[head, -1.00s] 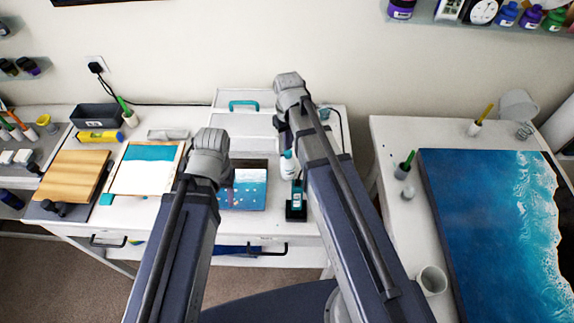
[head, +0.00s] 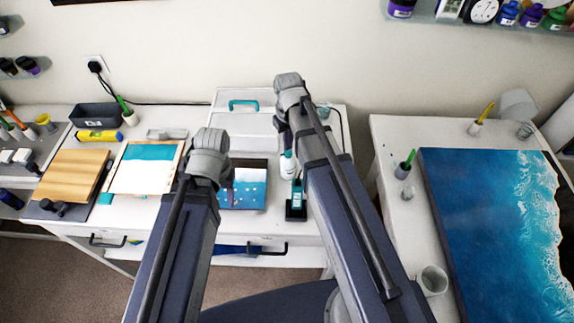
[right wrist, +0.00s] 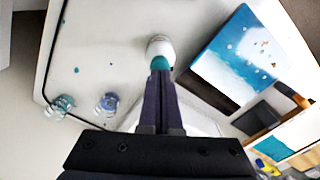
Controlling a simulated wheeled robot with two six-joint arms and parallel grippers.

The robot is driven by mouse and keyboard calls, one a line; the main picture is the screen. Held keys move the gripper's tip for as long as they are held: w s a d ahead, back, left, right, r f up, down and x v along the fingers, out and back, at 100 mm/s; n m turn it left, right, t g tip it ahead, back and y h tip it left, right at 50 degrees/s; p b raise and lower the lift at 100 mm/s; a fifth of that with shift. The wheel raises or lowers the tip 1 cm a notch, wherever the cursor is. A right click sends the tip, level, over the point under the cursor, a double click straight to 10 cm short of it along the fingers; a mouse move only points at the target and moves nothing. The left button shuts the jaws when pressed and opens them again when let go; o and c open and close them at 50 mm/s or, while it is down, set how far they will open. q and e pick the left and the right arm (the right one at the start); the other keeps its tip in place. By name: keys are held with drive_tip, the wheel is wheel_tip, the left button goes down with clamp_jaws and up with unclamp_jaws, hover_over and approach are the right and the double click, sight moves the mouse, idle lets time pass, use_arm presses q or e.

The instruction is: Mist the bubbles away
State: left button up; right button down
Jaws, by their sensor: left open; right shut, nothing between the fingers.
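The resin panel (head: 250,194), blue with a white band and pale bubble spots, lies on the white table; it also shows in the right wrist view (right wrist: 225,60). A white bottle with a teal label (head: 287,166) stands right of it. My left gripper (head: 227,180) is mostly hidden by its own arm; its dark fingers show open over the panel's left part. My right gripper (right wrist: 160,75) is shut and empty, its tips pointing at a white and teal object (right wrist: 160,48), apparently the bottle from above. Its arm hides it in the head view.
A small teal-labelled bottle (head: 297,192) stands in a black holder beside my right arm. A framed teal and white panel (head: 148,178) and a wooden board (head: 72,175) lie to the left. Clear cups (right wrist: 107,103) stand near the table edge. A large blue panel (head: 490,230) lies on the right table.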

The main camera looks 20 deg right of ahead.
drive_tip(key=shift+f+b, duration=0.75)
drive_tip(key=shift+f, duration=0.1)
drive_tip(key=shift+r, duration=0.2)
drive_tip(key=shift+r+p, duration=0.9)
drive_tip(key=shift+p, duration=0.2)
drive_tip(key=shift+f+b, duration=0.35)
